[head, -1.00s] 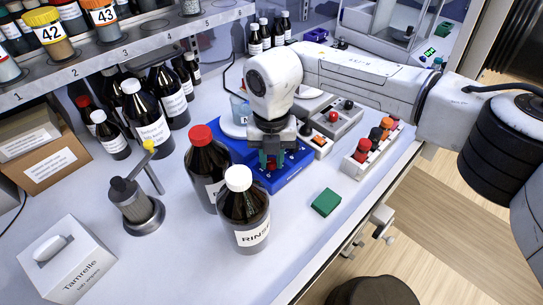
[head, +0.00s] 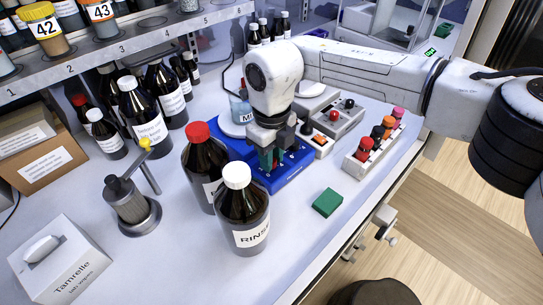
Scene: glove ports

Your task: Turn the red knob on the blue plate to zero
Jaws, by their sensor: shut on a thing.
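The blue plate (head: 288,178) lies on the white bench, partly hidden under my arm's end and behind the brown bottles. My gripper (head: 276,158) points down over the plate, with its dark green fingers low on it. The fingers are shut on the red knob (head: 276,163). Only a little red shows between and beside them, so the knob's pointer and the zero mark cannot be read.
A red-capped brown bottle (head: 204,165) and a white-capped rinse bottle (head: 241,215) stand close in front of the plate. A green block (head: 327,202) lies near the bench edge.

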